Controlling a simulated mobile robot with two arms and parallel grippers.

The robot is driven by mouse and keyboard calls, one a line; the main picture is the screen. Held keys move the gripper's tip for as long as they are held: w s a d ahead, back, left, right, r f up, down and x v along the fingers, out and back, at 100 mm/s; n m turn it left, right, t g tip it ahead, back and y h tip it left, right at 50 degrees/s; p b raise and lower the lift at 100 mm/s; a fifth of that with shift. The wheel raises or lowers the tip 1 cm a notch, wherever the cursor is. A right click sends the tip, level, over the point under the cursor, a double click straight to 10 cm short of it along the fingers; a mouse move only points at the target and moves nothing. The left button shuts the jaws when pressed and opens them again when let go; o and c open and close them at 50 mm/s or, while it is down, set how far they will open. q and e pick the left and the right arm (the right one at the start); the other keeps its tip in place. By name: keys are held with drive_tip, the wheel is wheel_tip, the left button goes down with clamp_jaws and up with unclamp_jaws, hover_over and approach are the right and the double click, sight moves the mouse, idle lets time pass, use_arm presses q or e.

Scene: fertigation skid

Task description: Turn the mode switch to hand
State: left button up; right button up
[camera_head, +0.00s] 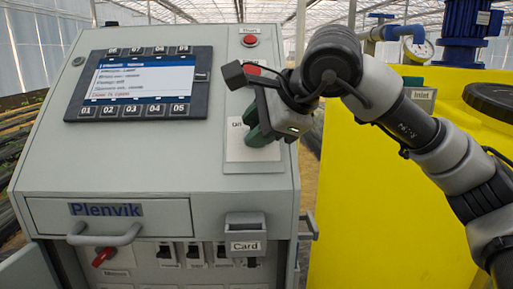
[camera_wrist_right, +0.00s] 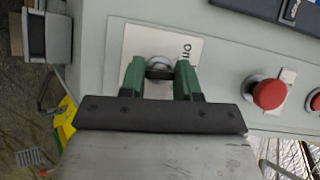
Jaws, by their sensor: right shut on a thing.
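The mode switch (camera_wrist_right: 159,69) is a dark round knob with a silver rim on a white plate (camera_wrist_right: 137,44) on the cabinet's sloped panel. My right gripper (camera_wrist_right: 160,75) has its two green fingers on either side of the knob, shut on it. The lettering on the plate is partly covered and seems to read "Off". In the head view my right gripper (camera_head: 256,128) is at the white plate (camera_head: 239,151) and hides the knob. Which way the knob points is not clear. My left gripper is not in view.
A red push button (camera_wrist_right: 269,94) sits beside the plate, and another red button (camera_head: 250,40) is higher on the panel. A screen (camera_head: 140,83) is to the left. A drawer handle (camera_head: 104,235) and card holder (camera_head: 246,233) stick out below. A yellow tank (camera_head: 400,215) stands at right.

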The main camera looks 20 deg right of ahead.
drive_tip(key=shift+f+m+t+b, duration=0.1)
drive_tip(key=shift+m+t+b, duration=0.2)
drive_tip(key=shift+m+b, duration=0.25)
drive_tip(key=o, duration=0.9)
drive_tip(key=v, duration=1.1)
